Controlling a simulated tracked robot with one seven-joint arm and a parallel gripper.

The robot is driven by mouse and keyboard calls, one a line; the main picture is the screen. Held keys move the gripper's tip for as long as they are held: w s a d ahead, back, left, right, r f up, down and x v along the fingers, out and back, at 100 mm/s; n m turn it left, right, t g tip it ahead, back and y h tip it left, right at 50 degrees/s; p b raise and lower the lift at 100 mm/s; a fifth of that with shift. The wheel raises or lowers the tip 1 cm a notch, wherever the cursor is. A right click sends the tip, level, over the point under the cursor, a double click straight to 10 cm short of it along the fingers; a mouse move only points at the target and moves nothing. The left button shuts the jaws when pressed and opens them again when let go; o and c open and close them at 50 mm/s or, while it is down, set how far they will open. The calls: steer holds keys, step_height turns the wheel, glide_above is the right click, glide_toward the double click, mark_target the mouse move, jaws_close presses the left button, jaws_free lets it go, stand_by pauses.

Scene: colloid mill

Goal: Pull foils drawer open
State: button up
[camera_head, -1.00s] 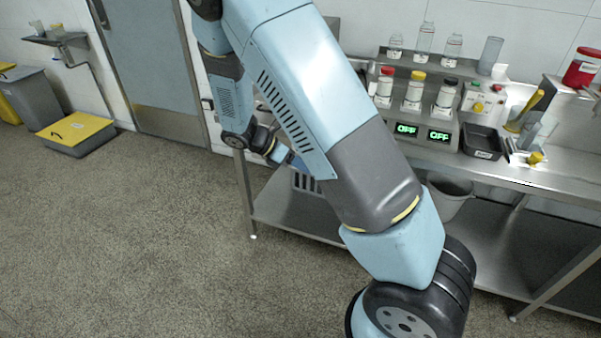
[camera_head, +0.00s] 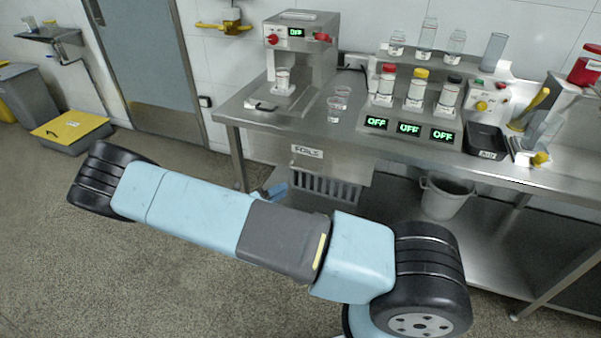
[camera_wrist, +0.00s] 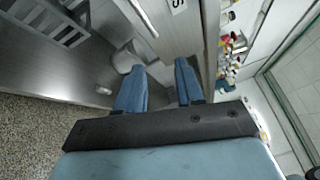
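The foils drawer (camera_head: 340,164) has a grey metal front with a white "FOILS" label, under the left part of the steel bench top. It looks shut. In the wrist view part of its front (camera_wrist: 182,32) shows at the top, with the label cut off at the frame edge. My gripper (camera_wrist: 158,82) has two blue fingers apart, with nothing between them. The drawer front lies beyond the fingertips, and they appear apart from it. In the head view only a small blue part of my gripper shows, low and left of the drawer; my arm hides the rest.
The steel bench (camera_head: 240,108) carries a mill machine (camera_head: 300,52), small beakers (camera_head: 335,108), capped bottles with "OFF" displays, and a black tray (camera_head: 485,140). A grey bucket (camera_head: 446,197) hangs or stands below. A slotted rack (camera_head: 325,187) is under the drawer.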

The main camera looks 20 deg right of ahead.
steer(key=w+d+n+t, duration=0.3)
steer(key=w+d+n, duration=0.1)
steer(key=w+d, duration=0.4)
steer(key=shift+w+d+f+t, duration=0.2)
steer(key=shift+d+f+t, duration=0.15)
steer(key=shift+d, duration=0.7)
jaws_close()
steer(key=shift+f, duration=0.1)
steer(key=shift+f, duration=0.1)
stand_by(1.0)
